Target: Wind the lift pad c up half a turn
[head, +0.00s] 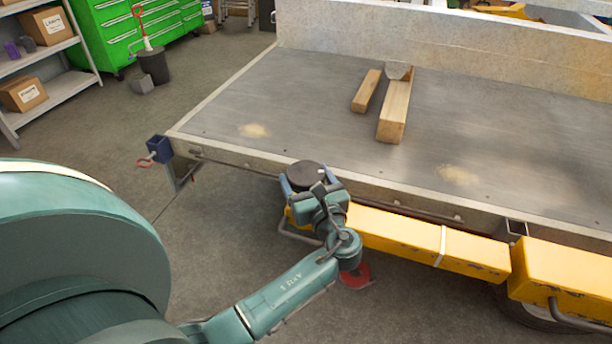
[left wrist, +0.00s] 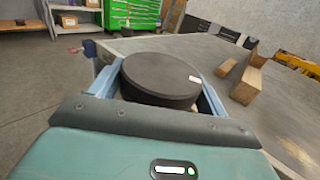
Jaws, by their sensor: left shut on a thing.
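The lift pad, a round black disc, shows in the head view (head: 305,174) beside the near edge of the trailer bed (head: 330,100). It also shows in the left wrist view (left wrist: 160,76), with a small white label on its top. My left gripper (head: 304,180) is shut on the pad, with one blue-grey finger on each side of it. The left wrist view shows the same two fingers around the pad's rim (left wrist: 158,90). No letter can be read on the pad, and what carries it underneath is hidden. My right gripper is not in view.
Yellow beams (head: 420,240) run along the trailer's near side, right of my gripper. A red disc (head: 355,275) sits low below my wrist. Wooden blocks (head: 394,112) lie on the bed.

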